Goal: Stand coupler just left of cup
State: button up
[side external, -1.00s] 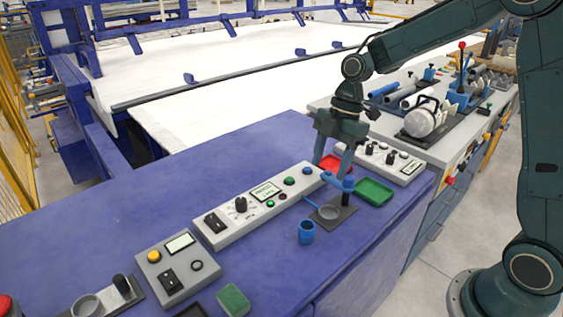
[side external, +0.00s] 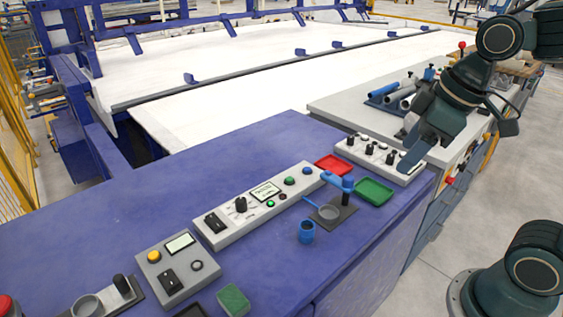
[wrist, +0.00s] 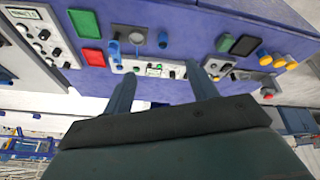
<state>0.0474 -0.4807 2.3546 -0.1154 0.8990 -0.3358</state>
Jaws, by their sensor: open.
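A short blue hollow cylinder, which looks like the coupler (side external: 306,232), stands upright on the blue table, open end up. Just right of and behind it in the side view, a grey round cup (side external: 329,212) sits on a dark plate beside a blue post (side external: 346,190). The coupler (wrist: 163,42) and cup (wrist: 138,37) also show in the wrist view, beyond the fingers and apart from each other. My gripper (side external: 406,167) is at the right, above the back-right panel; in the wrist view (wrist: 160,70) its fingers are spread with nothing between them.
A red tray (side external: 333,164) and a green tray (side external: 373,191) lie behind the cup. A long control panel (side external: 256,203) runs along its left. A green block (side external: 233,299) lies at the front. Bare blue table surrounds the coupler's front and left.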

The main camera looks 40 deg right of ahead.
jog(key=s+m, duration=0.1)
jog(key=s, duration=0.1)
jog(key=s+m+t, duration=0.1)
jog(key=m, duration=0.1)
jog(key=s+d+m, duration=0.1)
jog(key=s, duration=0.1)
jog(key=shift+s+f+h, duration=0.1)
jog(key=shift+s+h, duration=0.2)
jog(key=shift+s, duration=0.05)
jog(key=shift+c, duration=0.2)
dwell(0.8)
